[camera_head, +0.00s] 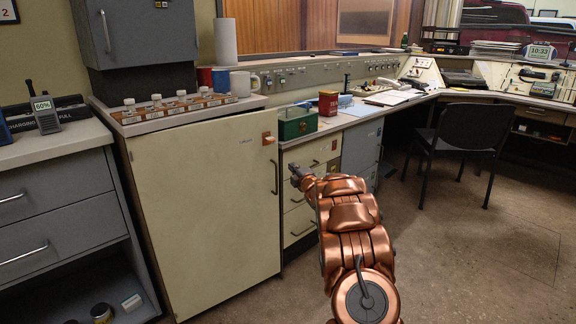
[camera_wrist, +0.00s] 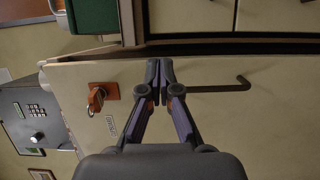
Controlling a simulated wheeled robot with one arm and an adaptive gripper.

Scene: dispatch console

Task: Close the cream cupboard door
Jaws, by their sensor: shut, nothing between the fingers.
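The cream cupboard door (camera_head: 205,205) is a tall flat panel under the left counter, and it fills the lower part of the wrist view (camera_wrist: 255,125). It stands at or near its frame; I cannot tell whether a narrow gap is left. Its dark bar handle (camera_head: 274,177) is near the right edge and also shows in the wrist view (camera_wrist: 222,88). An orange lock piece (camera_head: 268,138) sits above the handle. My gripper (camera_head: 293,171) is shut and empty. In the wrist view its fingertips (camera_wrist: 163,72) overlap one handle end; contact is unclear.
Cream drawers (camera_head: 312,155) stand right of the cupboard, with a green box (camera_head: 297,122) and a red tin (camera_head: 328,102) above. A dark chair (camera_head: 460,140) is farther right; floor between is clear.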

